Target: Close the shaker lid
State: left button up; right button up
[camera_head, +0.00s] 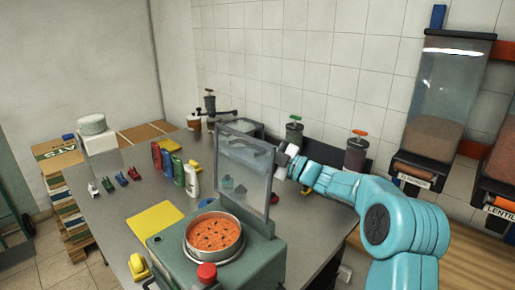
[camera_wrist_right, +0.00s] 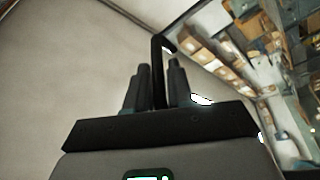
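The shaker (camera_head: 170,249) is a grey-green box on the table with a round sieve pan (camera_head: 190,238) of orange grains and a red knob (camera_head: 207,272). Its clear lid (camera_head: 247,180) stands upright, hinged open behind the pan. My right gripper (camera_head: 288,160) is at the lid's upper right edge. In the right wrist view its two dark fingers (camera_wrist_right: 157,85) close in on both sides of a thin black bar (camera_wrist_right: 157,55), which looks like part of the lid. The fingertips are small and partly hidden in the head view. My left gripper is not in view.
Several coloured bottles (camera_head: 190,180) and a yellow sheet (camera_head: 155,219) lie left of the shaker. A yellow tape dispenser (camera_head: 139,266) is by its front left. Jars with pump tops (camera_head: 356,152) stand behind; dispensers (camera_head: 440,100) hang at right.

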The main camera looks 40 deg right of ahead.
aim_at(232, 158)
jog(key=shift+d, duration=0.1)
grip_shut()
jog(key=shift+a+r+n, duration=0.15)
jog(key=shift+a+n, duration=0.15)
jog(key=shift+a, duration=0.05)
jog(key=shift+s+a+r+n+g+b, duration=0.1)
jog(key=shift+a+n+g+b, duration=0.2)
jog(key=shift+a+n+b, duration=0.5)
jog(key=s+a+f+n+g+b, duration=0.1)
jog(key=a+f+n+g+b, duration=0.15)
jog(key=a+n+b, duration=0.4)
jog(key=a+f+n+g+b, duration=0.1)
jog(key=a+f+n+b, duration=0.2)
jog(key=a, duration=0.7)
jog(key=shift+s+a+f+n+g+h+b, duration=0.1)
jog(key=shift+a+f+n+g+h+b, duration=0.3)
jog(key=shift+a+f+n, duration=0.8)
jog(key=shift+s+a+f+n+g+h+b, duration=0.15)
jog(key=shift+a+f+n+h+b, duration=0.45)
jog(key=shift+f, duration=1.1)
jog(key=shift+s+a+f+n+g+h+b, duration=0.1)
jog(key=shift+a+f+n+g+h+b, duration=0.15)
jog(key=shift+a+f+n+h, duration=0.75)
jog(key=shift+d+f+n+y, duration=0.25)
jog(key=shift+d+f+y, duration=0.05)
jog(key=shift+d+f, duration=0.2)
